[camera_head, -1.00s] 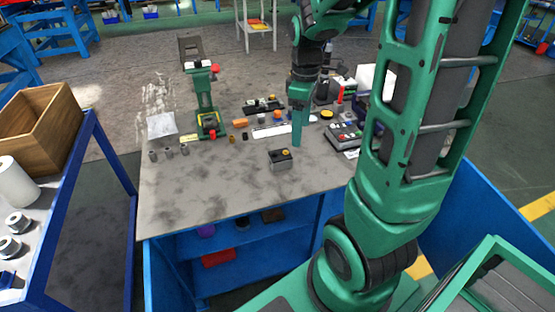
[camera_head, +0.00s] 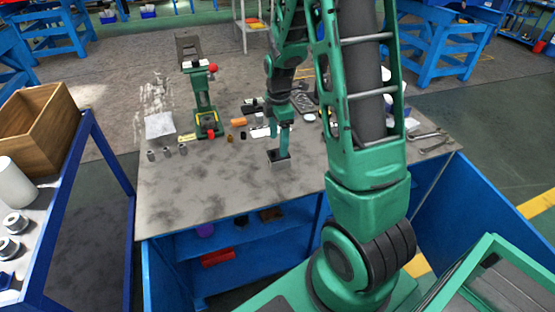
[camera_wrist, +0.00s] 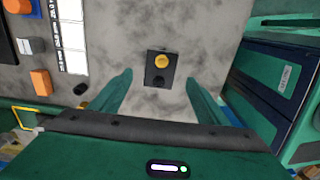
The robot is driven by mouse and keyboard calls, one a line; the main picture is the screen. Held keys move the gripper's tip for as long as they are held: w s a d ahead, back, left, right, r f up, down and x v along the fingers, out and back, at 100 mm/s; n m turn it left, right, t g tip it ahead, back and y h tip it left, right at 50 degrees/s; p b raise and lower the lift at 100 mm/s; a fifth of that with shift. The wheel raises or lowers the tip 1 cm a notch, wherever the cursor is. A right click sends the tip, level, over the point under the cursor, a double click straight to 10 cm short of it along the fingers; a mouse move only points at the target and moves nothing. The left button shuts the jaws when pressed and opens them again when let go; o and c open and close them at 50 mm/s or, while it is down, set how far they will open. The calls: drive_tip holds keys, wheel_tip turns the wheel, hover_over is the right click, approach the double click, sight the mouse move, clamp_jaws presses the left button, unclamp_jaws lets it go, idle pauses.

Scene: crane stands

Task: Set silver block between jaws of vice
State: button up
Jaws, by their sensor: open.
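My gripper (camera_head: 283,148) is open and points down over a small two-button box near the middle of the workbench. In the wrist view my fingertips (camera_wrist: 159,80) stand apart on either side of the box (camera_wrist: 161,68), which has an orange and a black button on its dark top. In the head view the box (camera_head: 278,160) looks grey at the sides and is partly hidden by my fingers. A green device with a red knob (camera_head: 204,105) stands at the bench's back left; I cannot tell whether it is the vice. A pale silver, squarish piece (camera_head: 160,125) lies left of it.
An orange block (camera_wrist: 40,83) and a white sheet (camera_wrist: 68,36) lie left of my gripper in the wrist view. The front of the bench (camera_head: 215,185) is clear.

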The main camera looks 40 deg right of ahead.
sight(278, 153)
wheel_tip(278, 153, down, 5)
drive_tip(key=shift+f, duration=0.1)
idle(0.3)
clamp_jaws()
